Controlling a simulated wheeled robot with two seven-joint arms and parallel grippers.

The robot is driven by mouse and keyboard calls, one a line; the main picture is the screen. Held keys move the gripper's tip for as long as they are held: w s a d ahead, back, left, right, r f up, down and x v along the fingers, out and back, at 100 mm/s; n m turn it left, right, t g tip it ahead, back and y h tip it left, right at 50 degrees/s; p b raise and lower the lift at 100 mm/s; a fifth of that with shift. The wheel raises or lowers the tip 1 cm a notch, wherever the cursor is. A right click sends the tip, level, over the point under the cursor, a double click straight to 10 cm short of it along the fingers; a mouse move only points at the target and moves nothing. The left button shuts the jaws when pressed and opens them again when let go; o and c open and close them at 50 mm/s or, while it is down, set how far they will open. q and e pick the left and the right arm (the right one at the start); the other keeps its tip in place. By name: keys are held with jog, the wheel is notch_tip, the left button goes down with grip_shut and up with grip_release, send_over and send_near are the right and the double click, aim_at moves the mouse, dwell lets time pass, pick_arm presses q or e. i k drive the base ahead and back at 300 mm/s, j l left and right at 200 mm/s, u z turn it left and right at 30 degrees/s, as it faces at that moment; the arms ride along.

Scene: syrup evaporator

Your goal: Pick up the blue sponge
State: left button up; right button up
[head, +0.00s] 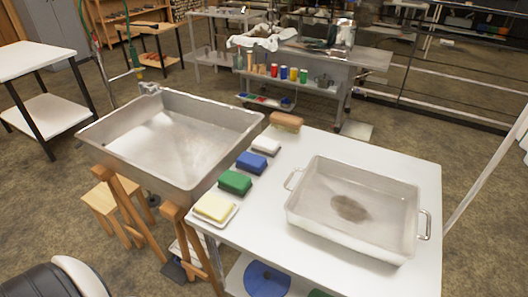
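The blue sponge (251,162) lies on the white table (268,205), in a row of sponges along its left side. A white sponge (266,146) is just behind it and a green sponge (235,182) just in front of it. Neither of my grippers is visible in the head view, so their opening and their distance from the blue sponge do not show.
A yellow sponge on a small tray (214,208) and a brown sponge (286,122) end the row. A metal pan with handles (350,242) holds a brown stain on the table's right. A large steel basin (167,143) stands close left. Open table lies between sponges and pan.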

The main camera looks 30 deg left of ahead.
aim_at(252, 163)
jog(key=u, duration=1.45)
